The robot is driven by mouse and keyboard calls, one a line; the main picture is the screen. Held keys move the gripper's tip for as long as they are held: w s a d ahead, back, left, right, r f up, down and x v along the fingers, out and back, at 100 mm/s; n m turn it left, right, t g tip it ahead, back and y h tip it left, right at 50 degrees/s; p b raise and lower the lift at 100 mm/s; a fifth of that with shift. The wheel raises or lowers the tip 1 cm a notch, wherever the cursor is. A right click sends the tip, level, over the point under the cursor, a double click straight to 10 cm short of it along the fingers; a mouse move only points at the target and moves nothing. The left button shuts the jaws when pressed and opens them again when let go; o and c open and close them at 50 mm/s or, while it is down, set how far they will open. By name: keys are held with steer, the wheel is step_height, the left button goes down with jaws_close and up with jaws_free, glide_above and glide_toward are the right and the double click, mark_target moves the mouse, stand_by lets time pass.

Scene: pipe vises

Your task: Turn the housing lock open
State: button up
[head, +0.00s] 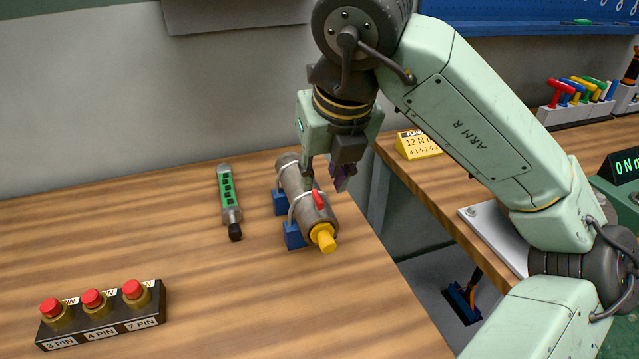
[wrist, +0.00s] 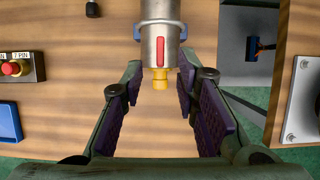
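The housing is a grey metal cylinder (head: 291,180) lying on blue supports (head: 293,235) on the wooden bench. A red lever (head: 318,199), which looks like the lock, lies along its upper side near the yellow end fitting (head: 323,237). In the wrist view the red lever (wrist: 160,52) points along the cylinder (wrist: 160,14), just above the yellow fitting (wrist: 160,79). My gripper (head: 330,175) is above the housing and partly hides it in the head view. In the wrist view the fingers of my gripper (wrist: 160,108) are wide apart, with nothing held between them.
A green-striped tool (head: 227,195) lies left of the housing. A black box with red buttons (head: 100,312) stands at front left. A gap separates this bench from a second bench at right, which carries a yellow sign (head: 418,144) and a grey plate.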

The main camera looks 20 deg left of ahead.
mark_target(318, 197)
steer(key=shift+p+x, duration=0.35)
steer(key=shift+x, duration=2.35)
steer(key=shift+r, duration=0.1)
steer(key=shift+c, duration=0.5)
jaws_close()
